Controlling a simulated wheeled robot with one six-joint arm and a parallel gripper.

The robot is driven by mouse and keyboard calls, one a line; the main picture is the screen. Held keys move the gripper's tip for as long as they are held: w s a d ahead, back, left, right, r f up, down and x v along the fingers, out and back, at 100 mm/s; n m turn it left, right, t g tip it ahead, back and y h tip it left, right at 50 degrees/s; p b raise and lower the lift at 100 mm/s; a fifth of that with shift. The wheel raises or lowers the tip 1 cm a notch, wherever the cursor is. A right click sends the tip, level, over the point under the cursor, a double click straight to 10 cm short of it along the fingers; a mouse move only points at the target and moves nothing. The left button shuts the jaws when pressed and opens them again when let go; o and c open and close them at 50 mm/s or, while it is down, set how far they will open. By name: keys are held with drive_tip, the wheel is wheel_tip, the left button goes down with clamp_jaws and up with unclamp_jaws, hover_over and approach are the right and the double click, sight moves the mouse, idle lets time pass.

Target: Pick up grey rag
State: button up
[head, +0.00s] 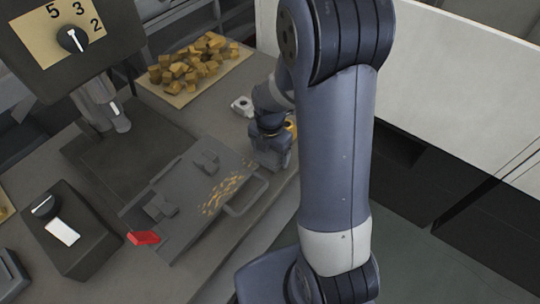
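I cannot pick out a grey rag with certainty in the head view. A flat dark grey panel (185,192) lies on the bench, with small grey lumps (160,207) on it and a patch of orange specks. A looped handle (246,197) sits at its right edge. My gripper (270,160) points down over the bench at the right end of this panel. Its fingertips are small and dark, so I cannot see whether they are apart or hold anything. My arm covers the bench to the right of it.
A tray of yellow-brown cubes (168,92) lies at the back. A small white object (242,105) sits behind my gripper. A red object (144,238) lies at the panel's front left corner. A dark switch box (70,230) and a dial panel (72,38) stand left.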

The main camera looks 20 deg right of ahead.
sight(270, 153)
drive_tip(key=c, duration=0.6)
drive_tip(key=shift+r, duration=0.1)
wheel_tip(270, 153, up, 10)
drive_tip(key=shift+f, duration=0.1)
drive_tip(key=o, duration=0.4)
drive_tip(key=shift+c, duration=1.3)
